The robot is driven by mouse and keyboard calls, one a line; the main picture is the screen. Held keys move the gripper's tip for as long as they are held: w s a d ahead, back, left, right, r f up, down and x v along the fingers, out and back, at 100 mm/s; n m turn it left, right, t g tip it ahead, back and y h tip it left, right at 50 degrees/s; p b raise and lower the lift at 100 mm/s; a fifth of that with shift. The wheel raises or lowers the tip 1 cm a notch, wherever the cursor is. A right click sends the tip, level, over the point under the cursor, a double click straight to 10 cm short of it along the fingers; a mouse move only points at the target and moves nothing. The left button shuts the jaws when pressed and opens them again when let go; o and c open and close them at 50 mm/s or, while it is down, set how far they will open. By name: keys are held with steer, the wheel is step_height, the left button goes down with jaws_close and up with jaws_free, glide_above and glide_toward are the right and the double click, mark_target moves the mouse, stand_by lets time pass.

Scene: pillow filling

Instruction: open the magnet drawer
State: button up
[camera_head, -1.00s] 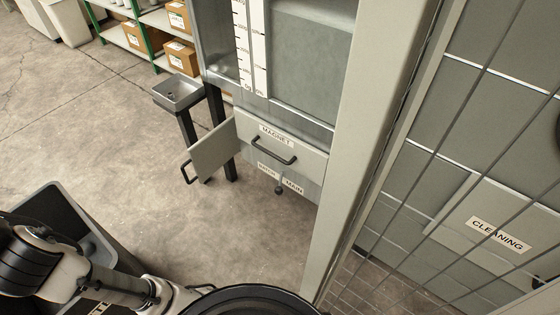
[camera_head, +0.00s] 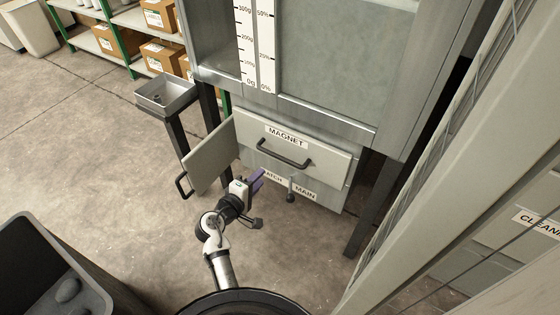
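The magnet drawer (camera_head: 330,160) is the pale front panel labelled MAGNET, low on the grey machine. It looks shut, with a dark bar handle (camera_head: 283,155) below the label. My gripper (camera_head: 257,178), with purple fingers, is below and left of the handle, in front of the lower part of the machine. It appears apart from the handle. The fingers are small and seen at an angle, so I cannot tell whether they are open or shut. The gripper hides part of the label beneath the drawer.
A hinged panel (camera_head: 209,158) with its own dark handle stands swung out left of the drawer. A small knob (camera_head: 291,197) hangs beneath the MAIN label. A metal basin (camera_head: 166,96) stands at left, a dark bin (camera_head: 50,270) at lower left. A pale post (camera_head: 450,190) stands at right.

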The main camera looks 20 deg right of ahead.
mark_target(280, 159)
steer(key=x, duration=1.3)
steer(key=shift+w+d+p, duration=0.1)
steer(key=shift+d+p, duration=0.2)
steer(key=shift+d, duration=0.05)
jaws_close()
